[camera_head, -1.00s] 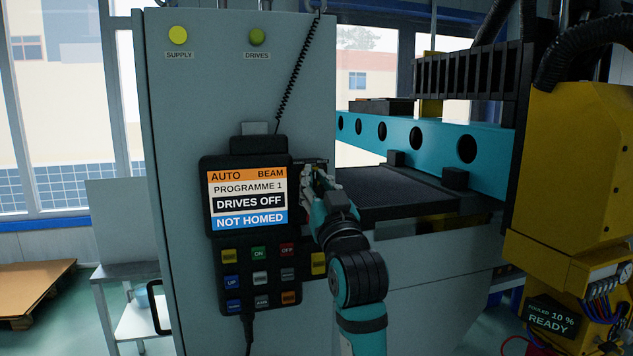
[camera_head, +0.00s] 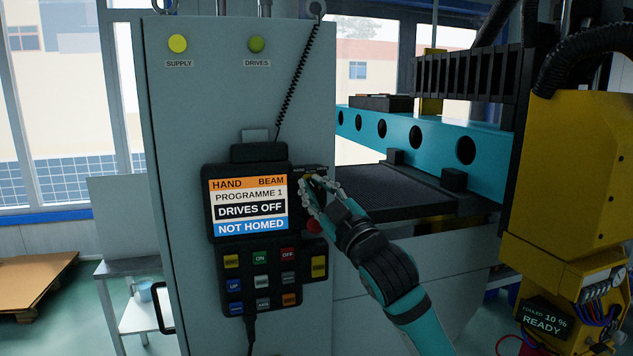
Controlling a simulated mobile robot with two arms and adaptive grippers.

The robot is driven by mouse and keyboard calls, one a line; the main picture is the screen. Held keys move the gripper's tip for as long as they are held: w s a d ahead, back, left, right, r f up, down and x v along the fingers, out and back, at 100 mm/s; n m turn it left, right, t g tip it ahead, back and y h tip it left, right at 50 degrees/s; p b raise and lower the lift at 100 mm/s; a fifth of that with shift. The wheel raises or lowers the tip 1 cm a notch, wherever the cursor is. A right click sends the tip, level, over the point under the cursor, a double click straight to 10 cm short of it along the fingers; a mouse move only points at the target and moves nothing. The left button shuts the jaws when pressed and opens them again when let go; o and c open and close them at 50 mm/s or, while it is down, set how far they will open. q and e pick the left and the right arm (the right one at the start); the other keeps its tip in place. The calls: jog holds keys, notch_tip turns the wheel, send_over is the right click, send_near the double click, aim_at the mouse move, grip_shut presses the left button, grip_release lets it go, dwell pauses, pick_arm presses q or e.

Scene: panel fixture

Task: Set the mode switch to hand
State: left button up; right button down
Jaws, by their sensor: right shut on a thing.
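The control pendant (camera_head: 209,205) hangs on the grey cabinet's front. Its screen (camera_head: 248,204) reads HAND, BEAM, PROGRAMME 1, DRIVES OFF and NOT HOMED. My right gripper (camera_head: 312,184) is at the pendant's upper right side, shut on the mode switch there. The fingers hide most of the switch, so its knob position cannot be read directly. A red part (camera_head: 313,227) shows just below the fingers. My left gripper is not in view.
Below the screen is a keypad (camera_head: 261,280) with coloured buttons, and a yellow button (camera_head: 319,266) sits at its right. The cabinet (camera_head: 200,110) carries SUPPLY and DRIVES lamps. A teal beam (camera_head: 430,137) and yellow machine head (camera_head: 570,180) stand to the right.

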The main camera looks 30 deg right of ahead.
jog(key=shift+r+n+y+p, duration=0.15)
jog(key=shift+n+y+p, duration=0.3)
jog(key=shift+n, duration=0.75)
jog(key=c, duration=1.4)
grip_release()
jog(key=v, duration=1.2)
jog(key=shift+r, duration=0.15)
